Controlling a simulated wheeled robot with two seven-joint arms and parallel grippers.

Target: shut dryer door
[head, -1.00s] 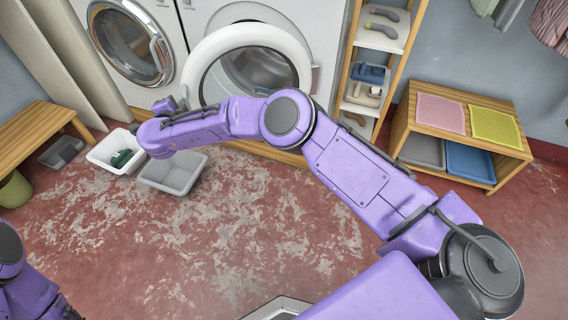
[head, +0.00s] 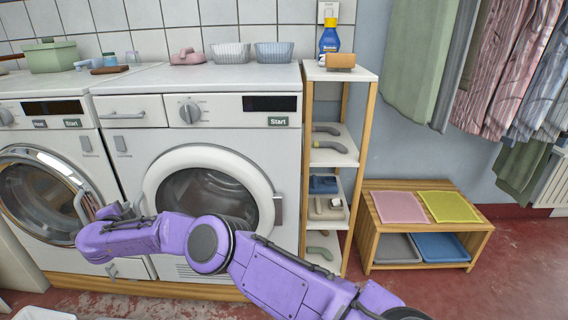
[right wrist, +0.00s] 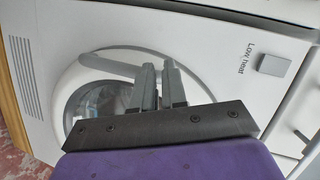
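The dryer (head: 240,140) is the white machine on the right, with a dark display and a Start label. Its round door has a thick white ring (head: 262,178) around dark glass. The ring stands at or near the machine's front; I cannot tell whether it is fully latched. My right gripper (head: 112,211) is at the door's left side, partly hidden by my purple arm. In the right wrist view its two grey fingers (right wrist: 161,84) lie close together with nothing between them, in front of the white door ring (right wrist: 68,92). Contact is unclear. My left gripper is out of view.
A second machine (head: 60,120) with a chrome-rimmed door (head: 45,165) stands left of the dryer. A narrow shelf (head: 340,75) stands close on the right. A wooden bench (head: 475,235) with trays is farther right. Red floor lies open between shelf and bench.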

